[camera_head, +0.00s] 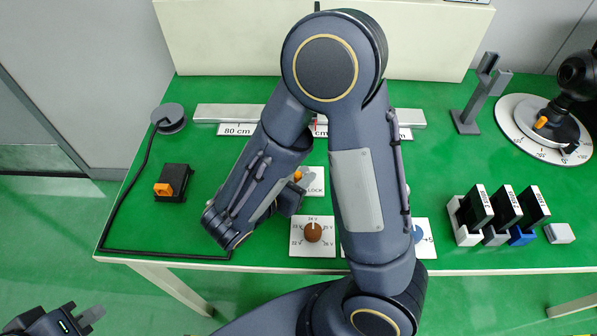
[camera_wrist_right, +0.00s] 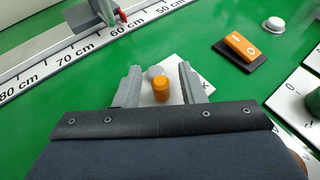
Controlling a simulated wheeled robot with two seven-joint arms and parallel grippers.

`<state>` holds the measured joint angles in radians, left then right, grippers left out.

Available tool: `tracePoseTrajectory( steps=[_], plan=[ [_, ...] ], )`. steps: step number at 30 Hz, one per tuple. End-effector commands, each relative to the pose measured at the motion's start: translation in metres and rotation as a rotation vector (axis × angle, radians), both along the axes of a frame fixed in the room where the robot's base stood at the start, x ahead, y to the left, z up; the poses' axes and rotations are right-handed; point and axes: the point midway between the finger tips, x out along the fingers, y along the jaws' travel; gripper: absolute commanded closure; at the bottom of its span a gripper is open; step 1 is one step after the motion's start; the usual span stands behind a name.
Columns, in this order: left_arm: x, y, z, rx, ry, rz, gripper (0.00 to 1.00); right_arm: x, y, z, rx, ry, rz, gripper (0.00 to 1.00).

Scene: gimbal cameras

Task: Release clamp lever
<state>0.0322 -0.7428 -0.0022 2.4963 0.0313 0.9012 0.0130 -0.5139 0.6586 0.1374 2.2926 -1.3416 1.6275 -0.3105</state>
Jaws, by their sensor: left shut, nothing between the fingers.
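The clamp lever, with an orange knob (camera_wrist_right: 160,90) and a grey round part beside it, sits on a white plate (camera_wrist_right: 202,88) in the right wrist view. In the head view the orange knob (camera_head: 298,175) shows beside a plate marked LOCK (camera_head: 315,187), partly covered by my right arm. My left gripper (camera_head: 92,315) is shut and empty at the bottom left, off the table.
A rail with a centimetre scale (camera_wrist_right: 80,52) carries a grey carriage (camera_wrist_right: 97,18). An orange rocker switch (camera_wrist_right: 240,46) is nearby. A voltage dial (camera_head: 313,232) lies in front of the lever. Black cards in holders (camera_head: 496,215) stand right. My right arm hides the table's middle.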

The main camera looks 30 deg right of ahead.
Motion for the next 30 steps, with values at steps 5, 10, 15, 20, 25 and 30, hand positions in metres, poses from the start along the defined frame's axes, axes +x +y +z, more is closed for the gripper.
tracePoseTrajectory(
  steps=[5,10,15,20,25,30],
  plan=[
    [0.0,0.0,-0.0002,0.0,0.0,0.0,1.0,0.0015,-0.0037,-0.0014,0.0,0.0,0.0,0.64],
    [0.0,0.0,-0.0002,0.0,0.0,0.0,1.0,0.0014,-0.0034,-0.0012,0.0,0.0,0.0,0.67],
    [0.0,0.0,-0.0002,0.0,0.0,0.0,1.0,0.0013,-0.0032,-0.0012,0.0,0.0,0.0,0.9],
    [0.0,0.0,-0.0002,0.0,0.0,0.0,1.0,0.0013,-0.0031,-0.0012,0.0,0.0,0.0,1.0],
    [0.0,0.0,0.0022,0.0,0.0,0.0,1.0,0.0039,-0.0015,-0.0004,0.001,-0.002,-0.061,1.0],
    [-0.0001,0.0,0.0035,0.0,0.0,0.0,1.0,0.0054,-0.0003,-0.0009,0.0,0.0,-0.138,1.0]
  ],
)
